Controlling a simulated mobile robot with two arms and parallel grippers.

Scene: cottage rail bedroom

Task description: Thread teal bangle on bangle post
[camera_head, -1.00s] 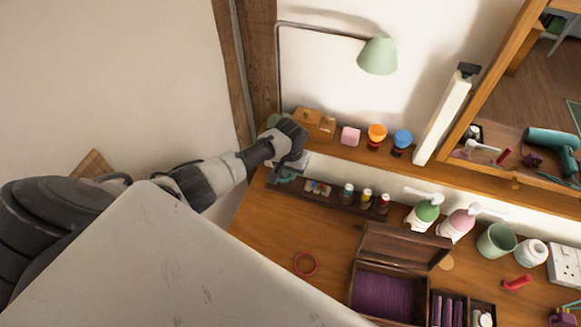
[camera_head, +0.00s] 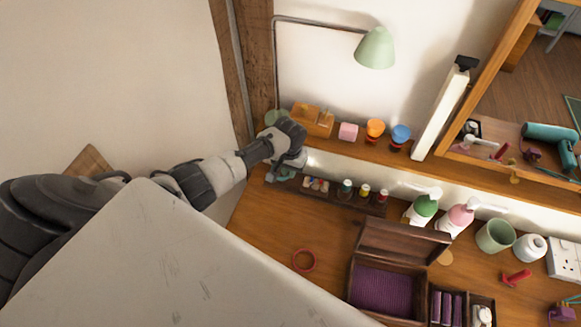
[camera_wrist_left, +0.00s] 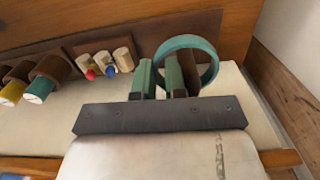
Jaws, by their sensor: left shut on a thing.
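My left gripper (camera_head: 287,168) is above the back-left end of the desk, just in front of the wall shelf. In the left wrist view its jaws (camera_wrist_left: 162,78) are shut on the teal bangle (camera_wrist_left: 214,63), a ring standing out beyond the fingers. In the head view only a bit of teal (camera_head: 272,177) shows below the hand. My right gripper is not in view.
A rack of small bottles (camera_head: 346,200) lies right of the gripper. A red bangle (camera_head: 304,260) lies on the desk, left of an open wooden box (camera_head: 405,243). A green lamp (camera_head: 375,48) overhangs the shelf. The desk around the red bangle is clear.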

